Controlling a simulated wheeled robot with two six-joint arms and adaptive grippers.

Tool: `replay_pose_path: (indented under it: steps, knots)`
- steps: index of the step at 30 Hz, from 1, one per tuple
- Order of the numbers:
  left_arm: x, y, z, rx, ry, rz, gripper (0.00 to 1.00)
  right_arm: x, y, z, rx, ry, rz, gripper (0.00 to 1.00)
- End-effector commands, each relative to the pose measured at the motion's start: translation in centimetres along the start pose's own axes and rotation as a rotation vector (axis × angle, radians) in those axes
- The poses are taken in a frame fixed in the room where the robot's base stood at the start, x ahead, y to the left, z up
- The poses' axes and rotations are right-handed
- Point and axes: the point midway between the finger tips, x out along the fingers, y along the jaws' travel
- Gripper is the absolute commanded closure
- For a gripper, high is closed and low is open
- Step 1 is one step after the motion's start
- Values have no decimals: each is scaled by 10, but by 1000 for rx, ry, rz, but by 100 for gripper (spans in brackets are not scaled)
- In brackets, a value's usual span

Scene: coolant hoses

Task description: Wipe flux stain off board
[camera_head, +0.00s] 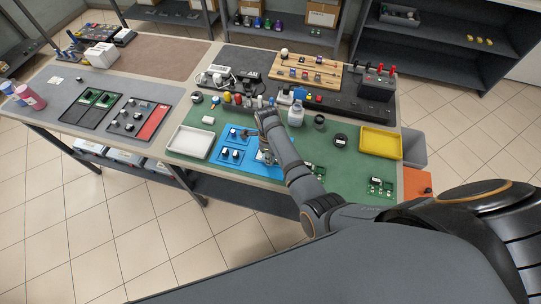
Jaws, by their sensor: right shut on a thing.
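My right arm reaches in from the lower right over the bench. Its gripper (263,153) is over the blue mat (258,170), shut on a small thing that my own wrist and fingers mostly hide. I cannot tell what it is. A small green circuit board (380,187) lies on the green mat (345,165) at the right. Another small green board (318,171) lies partly behind my forearm. No flux stain can be made out at this size. My left gripper is not in view.
A white tray (190,142) stands left of the blue mat, a yellow tray (381,143) at the right. A white bottle (296,116) and several small items line the back of the green mat. The green mat between the forearm and yellow tray is fairly open.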

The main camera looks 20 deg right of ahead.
Motion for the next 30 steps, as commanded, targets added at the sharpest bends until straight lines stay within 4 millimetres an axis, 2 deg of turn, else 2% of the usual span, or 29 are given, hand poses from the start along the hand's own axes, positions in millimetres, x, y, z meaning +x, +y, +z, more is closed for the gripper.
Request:
replay_pose_path:
  steps: [13,23,30]
  knots:
    - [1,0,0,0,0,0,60,3,0,0,0,0,-1,100]
    - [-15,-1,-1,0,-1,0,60,2,0,-15,1,2,0,100]
    - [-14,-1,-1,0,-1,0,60,4,0,-16,0,0,0,100]
